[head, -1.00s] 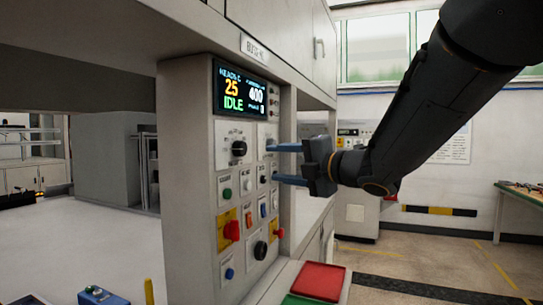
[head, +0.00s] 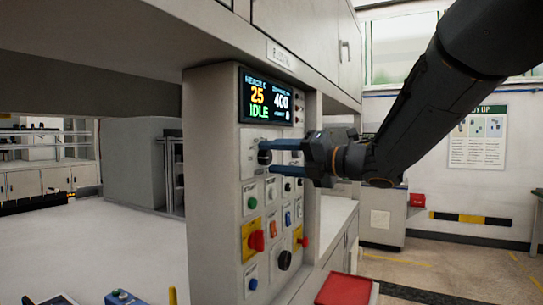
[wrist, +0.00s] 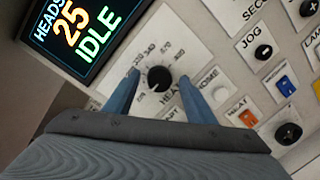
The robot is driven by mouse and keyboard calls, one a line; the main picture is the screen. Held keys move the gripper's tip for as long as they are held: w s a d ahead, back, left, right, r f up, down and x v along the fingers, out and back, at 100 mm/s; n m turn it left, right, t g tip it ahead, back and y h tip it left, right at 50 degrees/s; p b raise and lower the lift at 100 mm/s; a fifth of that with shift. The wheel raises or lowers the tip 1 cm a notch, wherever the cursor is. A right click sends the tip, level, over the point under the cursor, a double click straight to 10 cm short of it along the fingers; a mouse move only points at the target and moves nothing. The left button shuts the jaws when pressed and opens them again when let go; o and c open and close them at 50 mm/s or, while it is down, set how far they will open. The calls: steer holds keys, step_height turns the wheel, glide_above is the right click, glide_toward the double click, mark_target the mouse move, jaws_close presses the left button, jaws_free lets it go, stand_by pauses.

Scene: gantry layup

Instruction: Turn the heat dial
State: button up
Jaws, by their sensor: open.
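In the head view the dial (head: 264,156) shows at the upper left of the control panel, partly hidden by my fingers. My gripper (head: 272,152) is open, with its two blue fingers reaching toward the panel at the dial. In the wrist view my gripper (wrist: 160,98) has one finger on each side below the knob, with gaps between them and it. I cannot tell how close the fingertips are to the plate.
The display (head: 271,99) above the dial reads 25, 400 and IDLE. Several controls sit close by, including a red knob (head: 256,240) on a yellow plate and a JOG knob (wrist: 263,51). A red tray (head: 343,289) lies below right. The space right of the panel is mostly open.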

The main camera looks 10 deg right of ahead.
steer(key=shift+a, duration=0.1)
steer(key=c, duration=1)
steer(key=shift+a, duration=0.15)
steer(key=shift+c, duration=0.2)
steer(key=shift+m, duration=0.3)
steer(key=m+p, duration=0.2)
steer(key=m, duration=0.1)
steer(key=shift+p, duration=0.3)
steer(key=shift+w+m+p, duration=0.1)
steer(key=shift+m+p, duration=0.65)
steer(key=shift+m, duration=0.25)
steer(key=shift+d+g, duration=0.2)
steer(key=shift+g, duration=0.2)
